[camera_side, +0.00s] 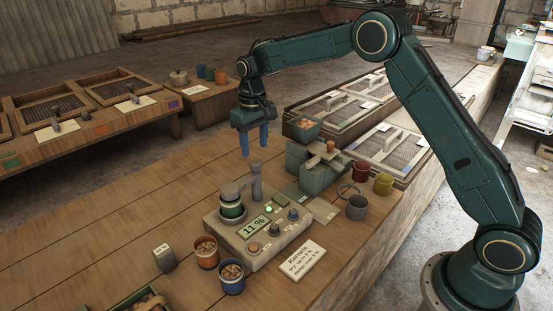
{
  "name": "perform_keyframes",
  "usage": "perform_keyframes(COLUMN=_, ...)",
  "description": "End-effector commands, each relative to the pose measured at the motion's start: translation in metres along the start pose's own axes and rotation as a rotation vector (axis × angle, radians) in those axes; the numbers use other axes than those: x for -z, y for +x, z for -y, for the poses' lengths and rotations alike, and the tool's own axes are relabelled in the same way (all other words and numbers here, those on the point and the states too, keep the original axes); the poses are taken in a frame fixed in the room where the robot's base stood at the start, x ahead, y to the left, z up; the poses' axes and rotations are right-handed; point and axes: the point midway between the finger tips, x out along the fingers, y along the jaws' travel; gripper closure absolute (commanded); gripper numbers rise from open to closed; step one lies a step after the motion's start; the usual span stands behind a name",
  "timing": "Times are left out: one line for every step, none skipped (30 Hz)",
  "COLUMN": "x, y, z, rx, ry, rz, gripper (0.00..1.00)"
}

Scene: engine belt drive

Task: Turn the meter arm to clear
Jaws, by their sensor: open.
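The meter (245,255) is a pale box on the wooden bench, with a display (254,227) reading 11 % and a lit green lamp. Its grey meter arm (240,187) reaches from a post (256,182) over a green cup (232,211) on the meter's left part. The arm's head sits over the cup; whether they touch is unclear. My gripper (254,150) points down with two blue fingers apart and nothing between them. It appears above the meter arm and behind it, not touching it.
An orange cup (206,252) and a blue cup (231,276) of kernels stand before the meter. A Kernels card (303,259) lies right. The bench's left is mostly clear.

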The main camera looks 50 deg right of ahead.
Motion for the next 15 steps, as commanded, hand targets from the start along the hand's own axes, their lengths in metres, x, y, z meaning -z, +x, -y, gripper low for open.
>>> perform_keyframes(x=-0.001, y=0.01, z=0.0, rx=0.0, ry=0.0, rz=0.005, gripper=0.51)
perform_keyframes(x=-0.001, y=0.014, z=0.0, rx=0.0, ry=0.0, rz=0.005, gripper=0.51)
perform_keyframes(x=0.0, y=0.019, z=0.0, rx=0.0, ry=0.0, rz=0.003, gripper=0.51)
perform_keyframes(x=-0.001, y=0.023, z=0.0, rx=0.0, ry=0.0, rz=0.003, gripper=0.51)
perform_keyframes(x=-0.001, y=0.027, z=0.0, rx=0.0, ry=0.0, rz=0.003, gripper=0.51)
perform_keyframes(x=-0.001, y=0.032, z=0.0, rx=0.0, ry=0.0, rz=0.003, gripper=0.51)
perform_keyframes(x=-0.001, y=0.036, z=0.0, rx=0.0, ry=0.0, rz=0.004, gripper=0.51)
perform_keyframes(x=-0.001, y=0.039, z=0.0, rx=0.0, ry=0.0, rz=0.004, gripper=0.51)
perform_keyframes(x=0.0, y=0.042, z=0.0, rx=0.0, ry=0.0, rz=0.002, gripper=0.51)
perform_keyframes(x=0.0, y=0.044, z=0.0, rx=0.0, ry=0.0, rz=0.002, gripper=0.51)
perform_keyframes(x=0.0, y=0.046, z=0.0, rx=0.0, ry=0.0, rz=0.001, gripper=0.51)
perform_keyframes(x=0.0, y=0.049, z=0.0, rx=0.0, ry=0.0, rz=0.002, gripper=0.51)
perform_keyframes(x=0.0, y=0.05, z=0.0, rx=0.0, ry=0.0, rz=0.001, gripper=0.51)
perform_keyframes(x=0.0, y=0.051, z=0.0, rx=0.0, ry=0.0, rz=0.001, gripper=0.51)
perform_keyframes(x=0.0, y=0.053, z=0.0, rx=0.0, ry=0.0, rz=0.001, gripper=0.51)
